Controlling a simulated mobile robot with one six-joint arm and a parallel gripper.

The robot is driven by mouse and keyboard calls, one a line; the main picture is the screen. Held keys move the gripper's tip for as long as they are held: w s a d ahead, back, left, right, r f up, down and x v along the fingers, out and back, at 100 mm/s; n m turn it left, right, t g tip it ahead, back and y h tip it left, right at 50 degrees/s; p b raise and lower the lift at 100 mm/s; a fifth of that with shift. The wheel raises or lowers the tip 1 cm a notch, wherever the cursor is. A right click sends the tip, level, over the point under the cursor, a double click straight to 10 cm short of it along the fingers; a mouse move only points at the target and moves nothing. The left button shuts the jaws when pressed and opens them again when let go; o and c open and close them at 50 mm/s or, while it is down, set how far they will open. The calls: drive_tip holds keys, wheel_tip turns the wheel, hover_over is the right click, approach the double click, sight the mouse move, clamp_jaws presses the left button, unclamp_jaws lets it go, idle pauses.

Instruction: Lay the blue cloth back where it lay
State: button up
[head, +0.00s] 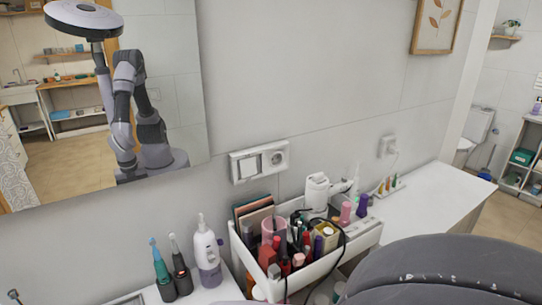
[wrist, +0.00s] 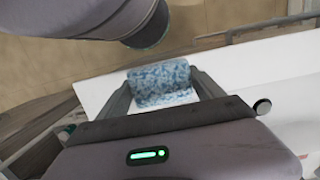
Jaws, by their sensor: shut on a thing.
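The blue cloth (wrist: 160,80) is a mottled blue and white bundle in the wrist view. My gripper (wrist: 163,88) is shut on it, with one dark finger at each side of the cloth. A white surface (wrist: 250,65) lies beneath and beyond the cloth. I cannot tell whether the cloth touches it. In the head view neither the cloth nor my gripper shows; a large dark rounded part of my arm fills the lower right corner.
In the head view a white cart tray (head: 365,237) holds several cosmetics and a cable. Electric toothbrushes and a white bottle (head: 207,252) stand left of it. A white counter (head: 440,205) extends to the right, partly clear. A mirror hangs on the left wall.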

drive_tip(key=w+d, duration=0.2)
drive_tip(key=w, duration=0.1)
drive_tip(key=w+d+f+b, duration=0.1)
drive_tip(key=w+d, duration=0.1)
drive_tip(key=w, duration=0.1)
drive_tip(key=w+d, duration=0.2)
drive_tip(key=w, duration=0.2)
drive_tip(key=shift+d+f+b, duration=0.15)
drive_tip(key=shift+d+b, duration=0.2)
wheel_tip(320, 180, down, 4)
drive_tip(key=shift+w+d+r+b, duration=0.1)
drive_tip(key=shift+b, duration=1.15)
drive_tip(key=shift+r, duration=0.2)
drive_tip(key=o, duration=0.7)
drive_tip(key=shift+f, duration=0.2)
drive_tip(key=o, duration=0.5)
drive_tip(key=shift+r, duration=0.15)
